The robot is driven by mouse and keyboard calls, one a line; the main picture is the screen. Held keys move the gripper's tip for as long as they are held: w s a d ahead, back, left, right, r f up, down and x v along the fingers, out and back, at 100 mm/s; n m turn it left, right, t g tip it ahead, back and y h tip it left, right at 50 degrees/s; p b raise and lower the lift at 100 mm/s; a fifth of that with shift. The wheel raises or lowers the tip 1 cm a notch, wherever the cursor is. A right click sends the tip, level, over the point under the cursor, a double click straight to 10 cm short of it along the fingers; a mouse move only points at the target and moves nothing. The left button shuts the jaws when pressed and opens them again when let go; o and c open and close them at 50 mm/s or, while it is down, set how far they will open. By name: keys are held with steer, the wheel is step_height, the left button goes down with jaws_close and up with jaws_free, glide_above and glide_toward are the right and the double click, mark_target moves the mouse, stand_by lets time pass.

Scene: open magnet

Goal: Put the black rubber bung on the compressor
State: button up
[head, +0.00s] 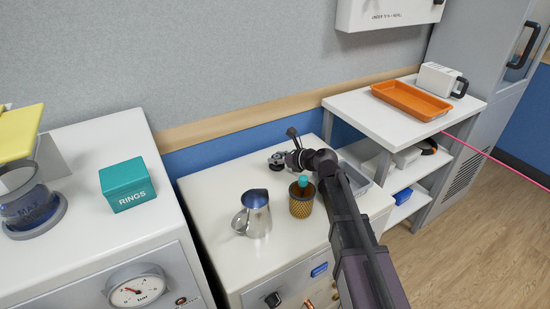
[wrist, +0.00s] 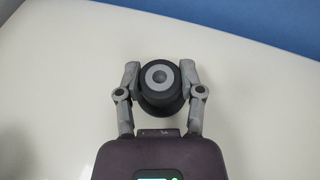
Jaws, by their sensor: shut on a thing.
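The black rubber bung (wrist: 160,104), a round black plug with a grey ring on its face, sits between the two fingers of my gripper (wrist: 160,82) in the wrist view. The fingers are shut on its sides. In the head view my gripper (head: 278,160) is over the back of the middle white cabinet top (head: 215,190), and the bung is too small there to make out clearly. The white unit (head: 85,260) at left, with a round bar gauge (head: 136,290) on its front, looks like the compressor. It is well left of my gripper.
A teal RINGS box (head: 127,184) and a blue-tinted jar (head: 28,200) stand on the left unit. A steel jug (head: 254,213) and a woven pot (head: 302,199) stand near my arm. An orange tray (head: 411,100) lies on the right shelf unit. The left unit's front top is clear.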

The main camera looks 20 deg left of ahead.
steer(key=shift+f, duration=0.2)
steer(key=o, duration=1.2)
steer(key=shift+r, duration=0.1)
steer(key=shift+c, duration=0.2)
steer(key=shift+r, duration=0.15)
steer(key=shift+d+r, duration=0.1)
steer(key=p+v, duration=0.4)
steer(key=v, duration=0.6)
steer(key=shift+s+d+r+p, duration=0.15)
steer(key=shift+d+r+p, duration=0.05)
steer(key=shift+d+p, duration=0.1)
steer(key=shift+s+d+r, duration=0.15)
steer(key=shift+d, duration=0.35)
